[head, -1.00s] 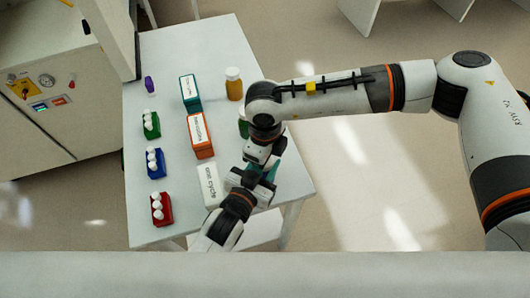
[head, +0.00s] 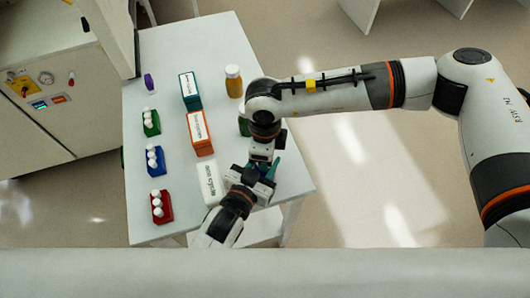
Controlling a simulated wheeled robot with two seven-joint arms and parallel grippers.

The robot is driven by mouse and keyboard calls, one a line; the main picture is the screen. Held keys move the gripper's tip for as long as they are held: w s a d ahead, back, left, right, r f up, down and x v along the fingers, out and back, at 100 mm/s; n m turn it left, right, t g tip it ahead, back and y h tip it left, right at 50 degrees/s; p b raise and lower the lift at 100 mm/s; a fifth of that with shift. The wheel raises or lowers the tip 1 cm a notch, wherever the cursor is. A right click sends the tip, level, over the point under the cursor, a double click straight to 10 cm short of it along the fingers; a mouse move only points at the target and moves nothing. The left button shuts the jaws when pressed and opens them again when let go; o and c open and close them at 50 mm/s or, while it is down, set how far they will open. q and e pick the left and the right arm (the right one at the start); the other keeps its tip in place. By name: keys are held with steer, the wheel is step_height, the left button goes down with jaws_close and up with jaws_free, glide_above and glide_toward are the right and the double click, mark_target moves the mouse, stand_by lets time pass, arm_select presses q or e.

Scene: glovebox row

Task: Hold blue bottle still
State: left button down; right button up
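A small blue patch (head: 262,188) shows among the grippers near the table's front right; it looks like part of the blue bottle, mostly hidden. A teal-green piece (head: 275,168) shows just above it; I cannot tell what it belongs to. My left gripper (head: 254,180) comes up from the bottom and is right at the blue patch. My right gripper (head: 264,165) points down just above it, under its wrist. The fingers of both are too small and covered to tell open from shut.
On the white table (head: 160,80) stand a yellow bottle (head: 233,82), a green bottle (head: 244,127) partly behind my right arm, teal (head: 190,91), orange (head: 200,132) and white (head: 209,183) boxes. Green (head: 151,128), blue (head: 155,167) and red (head: 162,212) racks line the left.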

steer(key=o, duration=1.1)
steer(key=shift+r, duration=2.25)
steer(key=shift+c, duration=0.5)
step_height(320, 180, up, 3)
steer(key=m, duration=0.3)
steer(key=shift+f, duration=3.8)
steer(key=c, duration=1)
steer(key=shift+n, duration=1.5)
